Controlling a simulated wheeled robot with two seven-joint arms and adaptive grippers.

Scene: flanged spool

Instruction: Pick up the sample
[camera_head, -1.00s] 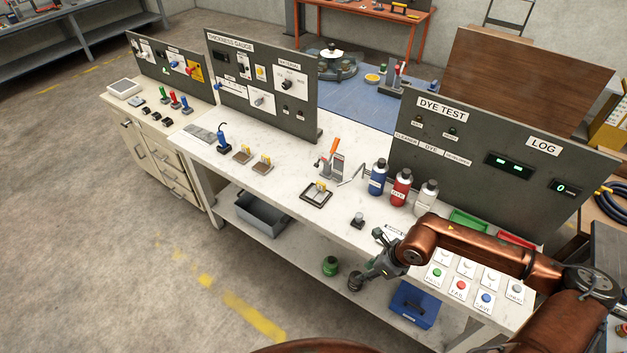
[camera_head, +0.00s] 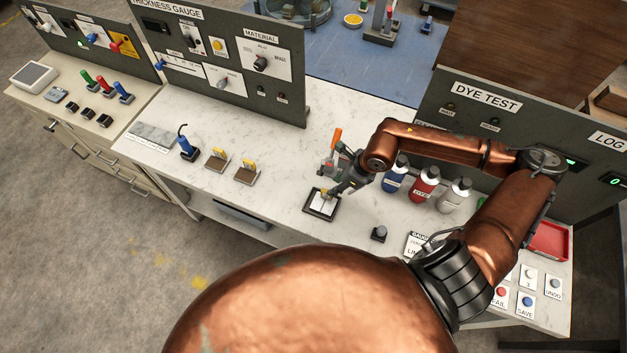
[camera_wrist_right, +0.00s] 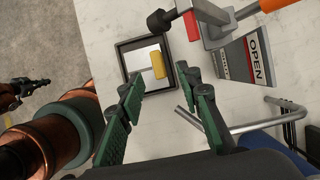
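The sample appears to be a small pale plate with a yellow block (camera_wrist_right: 158,66) on it. It lies in a black-rimmed tray (camera_wrist_right: 168,42) on the white bench; the tray also shows in the head view (camera_head: 309,208). My right gripper (camera_wrist_right: 163,102) is open and empty, its green-padded fingers apart on the near side of the tray. In the head view my right gripper (camera_head: 333,188) is just above the tray and partly covers it. A dark gripper, likely my left (camera_wrist_right: 22,90), shows small at the left edge of the wrist view; its fingers are unclear.
A toggle clamp with an orange handle (camera_head: 337,136) and an OPEN sign (camera_wrist_right: 257,57) stand close beside the tray. Blue (camera_head: 394,180), red (camera_head: 424,187) and white (camera_head: 453,197) bottles stand to the right. Two yellow-topped pieces (camera_head: 217,158) (camera_head: 246,172) stand left.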

